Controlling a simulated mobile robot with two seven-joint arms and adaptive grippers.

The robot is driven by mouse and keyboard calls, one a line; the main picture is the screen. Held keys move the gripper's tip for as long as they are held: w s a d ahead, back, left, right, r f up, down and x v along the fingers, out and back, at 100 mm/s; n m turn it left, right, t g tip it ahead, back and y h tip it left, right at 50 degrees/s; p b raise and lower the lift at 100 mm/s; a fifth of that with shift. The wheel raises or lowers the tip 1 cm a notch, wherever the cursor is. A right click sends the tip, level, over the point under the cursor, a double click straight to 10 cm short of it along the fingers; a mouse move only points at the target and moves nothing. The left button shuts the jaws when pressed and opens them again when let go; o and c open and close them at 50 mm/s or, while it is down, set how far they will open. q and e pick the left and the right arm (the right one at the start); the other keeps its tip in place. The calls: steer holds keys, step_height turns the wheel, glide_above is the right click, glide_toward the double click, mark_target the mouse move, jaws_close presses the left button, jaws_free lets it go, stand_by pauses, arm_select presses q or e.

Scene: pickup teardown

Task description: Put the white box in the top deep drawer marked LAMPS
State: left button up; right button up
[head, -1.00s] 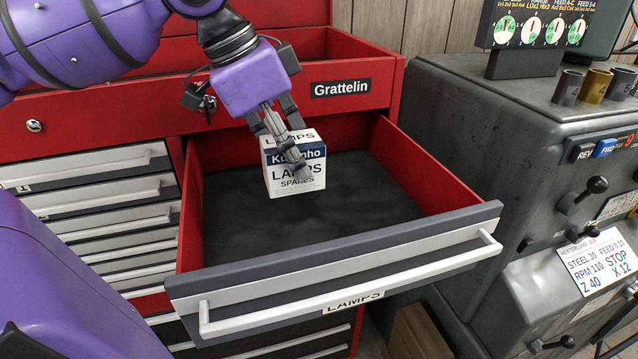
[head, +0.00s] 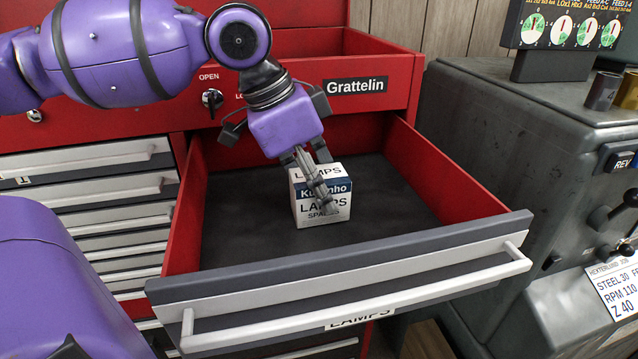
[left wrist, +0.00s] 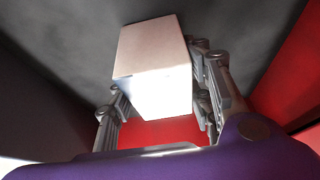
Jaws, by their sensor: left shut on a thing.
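The white box (head: 322,208), with a blue band and the words LAMPS SPARES, is upright inside the open drawer marked LAMPS (head: 345,290), near its middle. I cannot tell whether its base touches the drawer floor. My left gripper (head: 318,185) reaches down from above and is shut on the box, with fingers on its sides. In the left wrist view the box (left wrist: 155,60) sits between the fingers of my left gripper (left wrist: 160,105). My right gripper is not in view.
The red cabinet (head: 290,40) has a key lock marked OPEN above the drawer and several shut shallow drawers (head: 90,190) at the left. A grey machine (head: 500,130) with levers stands close at the right. The drawer floor around the box is bare.

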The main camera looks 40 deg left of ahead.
arm_select(q)
steer(key=o, duration=1.5)
steer(key=shift+f, duration=0.1)
steer(key=shift+o, duration=0.2)
steer(key=p+v, duration=0.2)
steer(key=v, duration=0.4)
steer(key=shift+r, duration=0.45)
steer(key=p+v, duration=0.1)
steer(key=v, duration=0.4)
steer(key=shift+s+a+r, duration=0.1)
steer(key=shift+r, duration=0.1)
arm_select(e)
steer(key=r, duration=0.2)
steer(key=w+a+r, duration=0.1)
